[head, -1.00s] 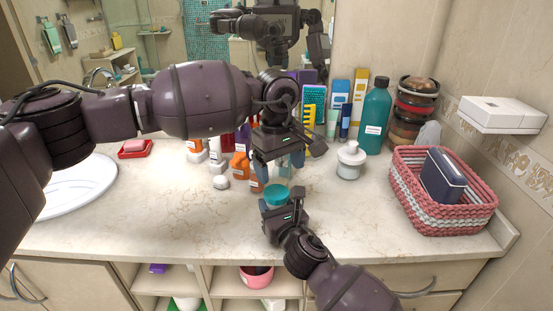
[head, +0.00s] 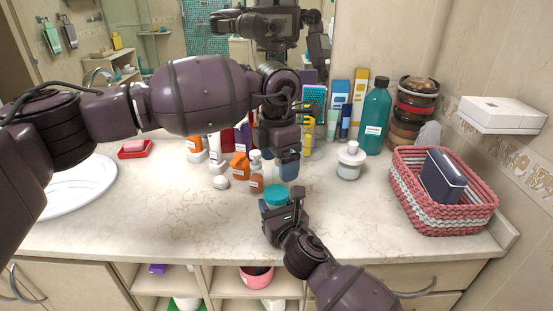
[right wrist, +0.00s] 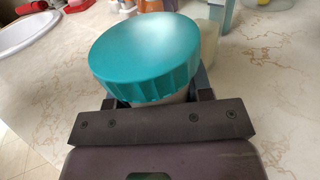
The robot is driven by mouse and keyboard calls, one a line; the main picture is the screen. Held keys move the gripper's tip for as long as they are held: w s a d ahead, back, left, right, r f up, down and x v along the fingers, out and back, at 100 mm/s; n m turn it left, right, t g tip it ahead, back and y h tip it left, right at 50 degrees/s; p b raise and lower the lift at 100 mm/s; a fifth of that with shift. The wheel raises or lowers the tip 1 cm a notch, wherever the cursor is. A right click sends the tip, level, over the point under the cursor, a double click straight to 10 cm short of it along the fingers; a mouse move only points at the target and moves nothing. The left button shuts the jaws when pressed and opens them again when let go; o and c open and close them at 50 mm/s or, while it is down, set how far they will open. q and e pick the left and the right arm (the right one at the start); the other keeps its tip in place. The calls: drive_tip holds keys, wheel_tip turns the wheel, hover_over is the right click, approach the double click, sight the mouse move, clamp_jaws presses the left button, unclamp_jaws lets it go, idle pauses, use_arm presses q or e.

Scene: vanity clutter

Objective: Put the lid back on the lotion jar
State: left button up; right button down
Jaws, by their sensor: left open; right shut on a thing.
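The teal ribbed lid (head: 277,193) sits on top of a pale jar body in front of the bottles. In the right wrist view the lid (right wrist: 146,52) covers most of the jar (right wrist: 180,97), and only a strip of the jar shows below it. I cannot tell whether the lid is fully seated. My right gripper (head: 283,207) is shut on the jar, with a finger on each side below the lid. My left gripper (head: 288,172) is open, just behind the lid and apart from it, pointing down.
A white pump jar (head: 349,163) and a tall teal bottle (head: 375,120) stand to the right. Orange bottles (head: 240,166) crowd the left gripper's left. A woven basket (head: 440,210) is at far right. The front left counter (head: 160,220) is clear.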

sight(276, 192)
use_arm(q)
drive_tip(key=n, duration=0.5)
drive_tip(key=shift+a+r+n, duration=0.1)
drive_tip(key=shift+n, duration=0.3)
drive_tip(key=n, duration=0.6)
drive_tip(key=shift+a+n, duration=0.15)
drive_tip(key=shift+n, duration=0.25)
drive_tip(key=shift+f, duration=4.05)
drive_tip(key=c, duration=1)
drive_tip(key=shift+o, duration=0.2)
drive_tip(key=shift+m, duration=1.6)
